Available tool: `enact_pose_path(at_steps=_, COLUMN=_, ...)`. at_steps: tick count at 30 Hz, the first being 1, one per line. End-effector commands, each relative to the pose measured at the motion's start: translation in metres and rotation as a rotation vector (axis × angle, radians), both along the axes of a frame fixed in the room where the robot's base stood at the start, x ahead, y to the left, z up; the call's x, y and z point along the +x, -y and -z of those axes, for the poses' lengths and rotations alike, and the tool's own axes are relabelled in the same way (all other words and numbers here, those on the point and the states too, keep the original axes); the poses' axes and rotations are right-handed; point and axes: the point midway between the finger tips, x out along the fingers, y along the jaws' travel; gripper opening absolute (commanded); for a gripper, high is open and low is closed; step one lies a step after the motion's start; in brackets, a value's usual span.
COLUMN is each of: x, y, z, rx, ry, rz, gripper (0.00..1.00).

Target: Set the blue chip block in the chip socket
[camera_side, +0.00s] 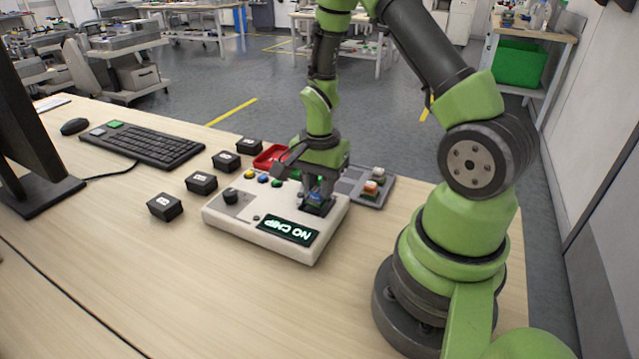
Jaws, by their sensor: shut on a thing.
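My gripper (319,190) points down over the right part of a white test box. It is shut on the blue chip block (317,198), of which only a small blue patch shows between the fingers. The chip socket (317,208) is a dark square on the box's top, directly below the gripper and partly hidden by it. I cannot tell whether the block touches the socket or sits just above it. The box's display (288,231) reads "NO CHIP" in lit letters.
The white test box (262,241) carries a black knob (230,195) and coloured buttons. A grey tray (383,196) with chip blocks lies behind right, a red tray (265,160) behind. Several black boxes (165,207) stand left; a keyboard (140,146) is farther left. The front table is clear.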

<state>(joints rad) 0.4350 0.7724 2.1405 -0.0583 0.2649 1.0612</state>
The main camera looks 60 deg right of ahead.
Motion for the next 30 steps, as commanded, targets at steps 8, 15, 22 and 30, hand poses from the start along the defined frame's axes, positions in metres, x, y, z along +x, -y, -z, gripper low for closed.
enact_pose_path(at_steps=8, x=0.0, y=-0.0001, z=0.0008, rx=0.0, ry=0.0, rz=0.0, gripper=0.02)
enact_pose_path(at_steps=15, x=0.0, y=0.0, z=0.0042, rx=0.0, ry=0.0, rz=0.0, gripper=0.02)
enact_pose_path(at_steps=22, x=0.0, y=0.0, z=0.0076, rx=0.0, ry=0.0, rz=0.001, gripper=0.02)
enact_pose_path(at_steps=30, x=0.0001, y=0.0, z=0.0078, rx=0.0, ry=0.0, rz=0.0, gripper=0.54)
